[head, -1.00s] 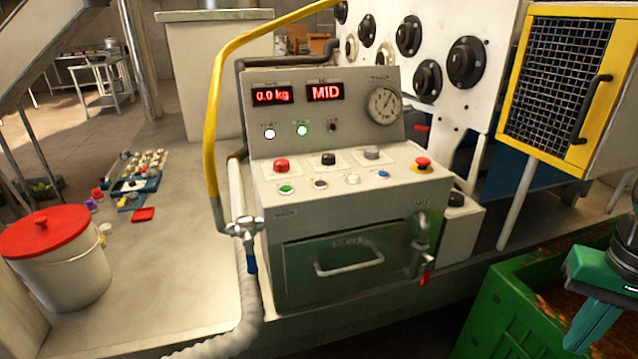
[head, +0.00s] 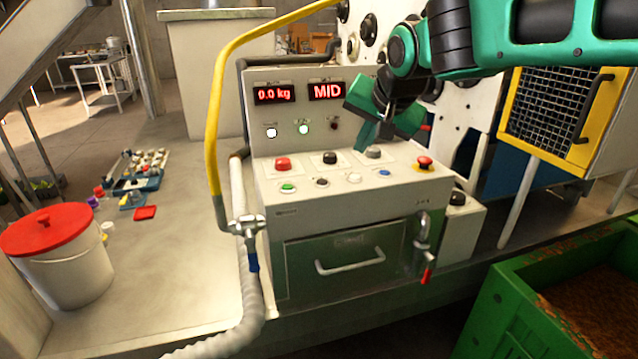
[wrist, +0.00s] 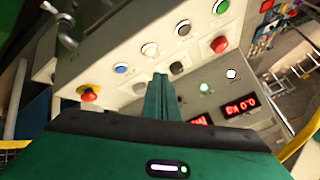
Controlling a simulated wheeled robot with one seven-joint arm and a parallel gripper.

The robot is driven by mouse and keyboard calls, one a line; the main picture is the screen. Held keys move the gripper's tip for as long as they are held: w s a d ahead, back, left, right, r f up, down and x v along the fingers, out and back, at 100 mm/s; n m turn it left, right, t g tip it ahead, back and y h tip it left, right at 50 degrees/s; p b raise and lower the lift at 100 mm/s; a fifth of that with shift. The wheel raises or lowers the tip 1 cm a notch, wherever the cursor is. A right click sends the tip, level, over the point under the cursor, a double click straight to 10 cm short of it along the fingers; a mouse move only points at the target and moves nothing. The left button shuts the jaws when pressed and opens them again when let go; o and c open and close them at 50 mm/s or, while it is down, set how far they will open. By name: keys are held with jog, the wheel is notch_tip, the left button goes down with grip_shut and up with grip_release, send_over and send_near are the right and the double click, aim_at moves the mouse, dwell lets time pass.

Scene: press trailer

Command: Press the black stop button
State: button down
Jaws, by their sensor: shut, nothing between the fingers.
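The black button (head: 330,158) sits in the back row of the panel's top, between the red button (head: 281,164) and the grey button (head: 373,153). In the wrist view the black button (wrist: 177,68) shows just right of the fingertips and looks clear of them. My gripper (head: 362,146) is shut and empty, its fingers pointing down over the panel, between the black and grey buttons in the picture. In the wrist view the gripper (wrist: 160,79) has the grey button (wrist: 139,88) on its left. I cannot tell the exact height of the fingertips.
A red mushroom button (head: 424,162) on a yellow base stands at the panel's right. A front row holds green, dark, white and blue buttons. The displays read 0.0 kg and MID. A yellow pipe (head: 212,130) rises at left. A green crate (head: 497,318) stands at right.

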jog(key=a+r+y, duration=0.1)
jog(key=a+r, duration=0.1)
jog(key=a, duration=0.6)
jog(key=shift+w+r+t+y, duration=0.3)
jog(key=shift+w+r, duration=0.1)
jog(key=shift+f, duration=0.1)
jog(key=shift+f, duration=4.3)
jog(key=shift+f, duration=0.75)
jog(key=shift+r, duration=0.8)
jog(key=shift+r, duration=0.1)
jog(key=shift+r, duration=2.4)
